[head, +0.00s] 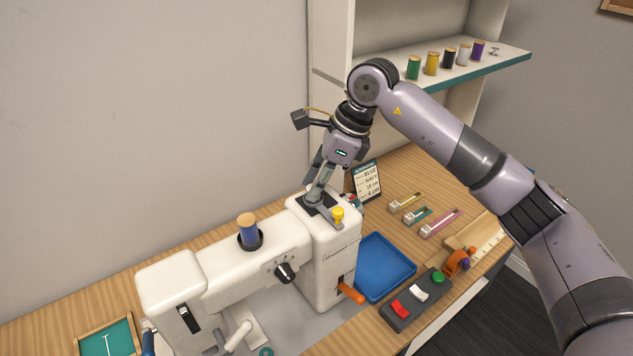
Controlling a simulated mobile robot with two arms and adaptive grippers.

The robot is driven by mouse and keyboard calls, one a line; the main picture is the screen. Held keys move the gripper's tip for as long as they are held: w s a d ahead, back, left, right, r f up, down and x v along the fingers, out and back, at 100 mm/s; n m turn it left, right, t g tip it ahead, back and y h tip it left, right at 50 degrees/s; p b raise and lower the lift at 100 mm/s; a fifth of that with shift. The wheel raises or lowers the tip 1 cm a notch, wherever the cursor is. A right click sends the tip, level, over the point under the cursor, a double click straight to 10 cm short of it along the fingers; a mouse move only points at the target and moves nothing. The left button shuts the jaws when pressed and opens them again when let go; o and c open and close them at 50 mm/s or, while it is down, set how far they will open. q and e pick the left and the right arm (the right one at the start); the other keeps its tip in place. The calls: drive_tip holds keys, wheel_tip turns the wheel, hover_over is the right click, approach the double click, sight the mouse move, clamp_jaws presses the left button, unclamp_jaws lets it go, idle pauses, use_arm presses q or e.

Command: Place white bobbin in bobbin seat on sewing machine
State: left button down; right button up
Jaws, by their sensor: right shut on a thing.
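The white sewing machine (222,268) stands on the wooden table. A dark square plate (304,206), which looks like the bobbin seat, is on top of its right-hand end. My right gripper (318,200) comes down from above, fingers pointing at this plate, tips right at it. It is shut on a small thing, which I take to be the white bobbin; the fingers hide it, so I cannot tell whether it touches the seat. A yellow knob (338,214) stands just beside the fingertips. My left gripper is not in view.
A blue spool (248,228) stands on the machine's arm. A blue tray (384,268), a switch box (415,300) and a small sign (366,179) are to the right. Several spools stand on the shelf (497,63) behind. A green-faced frame (107,338) lies front left.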

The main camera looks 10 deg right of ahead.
drive_tip(key=shift+f, duration=0.2)
drive_tip(key=o, duration=0.7)
drive_tip(key=shift+r, duration=0.15)
drive_tip(key=shift+r+p, duration=0.25)
drive_tip(key=shift+p, duration=0.05)
drive_tip(key=shift+r+p, duration=0.5)
drive_tip(key=shift+r, duration=0.05)
drive_tip(key=b+v, duration=0.3)
drive_tip(key=v, duration=0.8)
drive_tip(key=shift+d+r, duration=0.15)
drive_tip(key=shift+r, duration=0.05)
